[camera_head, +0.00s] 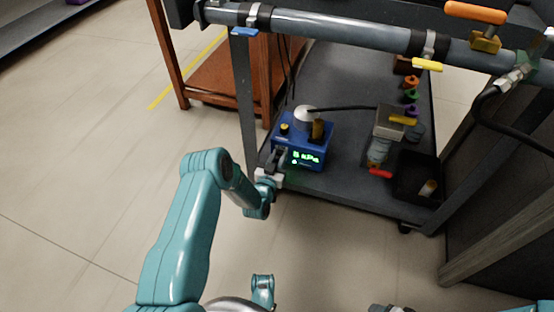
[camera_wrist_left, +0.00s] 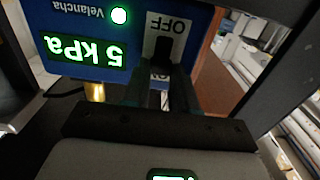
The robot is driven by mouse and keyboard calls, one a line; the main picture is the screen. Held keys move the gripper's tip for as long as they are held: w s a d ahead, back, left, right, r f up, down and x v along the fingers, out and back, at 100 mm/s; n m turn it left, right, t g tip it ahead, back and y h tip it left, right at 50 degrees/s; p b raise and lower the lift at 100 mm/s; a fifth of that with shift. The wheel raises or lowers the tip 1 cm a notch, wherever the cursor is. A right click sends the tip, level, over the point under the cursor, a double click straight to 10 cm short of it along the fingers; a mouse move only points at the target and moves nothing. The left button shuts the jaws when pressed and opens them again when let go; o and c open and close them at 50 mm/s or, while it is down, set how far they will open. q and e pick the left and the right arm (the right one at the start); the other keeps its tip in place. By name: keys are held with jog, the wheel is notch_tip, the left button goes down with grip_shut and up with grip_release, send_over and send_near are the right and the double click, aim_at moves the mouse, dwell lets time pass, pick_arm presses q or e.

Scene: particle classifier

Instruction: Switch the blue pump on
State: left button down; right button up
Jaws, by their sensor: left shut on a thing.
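The blue pump (camera_head: 312,132) sits on the cart's lower shelf, with a lit green display that reads 5 kPa in the left wrist view (camera_wrist_left: 85,50). A green lamp (camera_wrist_left: 119,15) beside the display is lit. The switch plate (camera_wrist_left: 178,24) shows an OFF label, and a second label is mostly covered by my fingers. My left gripper (camera_head: 277,164) is at the pump's left front corner. In the left wrist view, its dark fingers (camera_wrist_left: 165,92) are shut on the black switch lever (camera_wrist_left: 160,52). Only a dark part, possibly of my right gripper, shows at the head view's bottom edge.
A cart post (camera_head: 244,100) stands close to the left of my gripper. Grey pipes with coloured valve handles cross above the shelf (camera_head: 340,85). A device with a red handle (camera_head: 380,173) and a black bin (camera_head: 416,172) stand to the right. The floor in front is clear.

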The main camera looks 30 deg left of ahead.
pick_arm(q)
jog(key=c, duration=0.9)
grip_release()
jog(key=shift+w+r, duration=0.1)
jog(key=shift+r, duration=0.25)
jog(key=shift+f, duration=0.15)
pick_arm(e)
jog(key=shift+w, duration=0.1)
pick_arm(q)
jog(key=shift+s, duration=0.45)
jog(key=p+v, duration=0.6)
jog(key=v, duration=0.9)
jog(key=shift+s+f, duration=0.1)
jog(key=shift+s, duration=0.15)
pick_arm(e)
jog(key=s+r+g, duration=0.1)
jog(key=s+r, duration=0.4)
jog(key=r, duration=0.1)
jog(key=shift+a+r+g, duration=0.2)
jog(key=shift+a+g, duration=0.2)
jog(key=shift+a, duration=0.05)
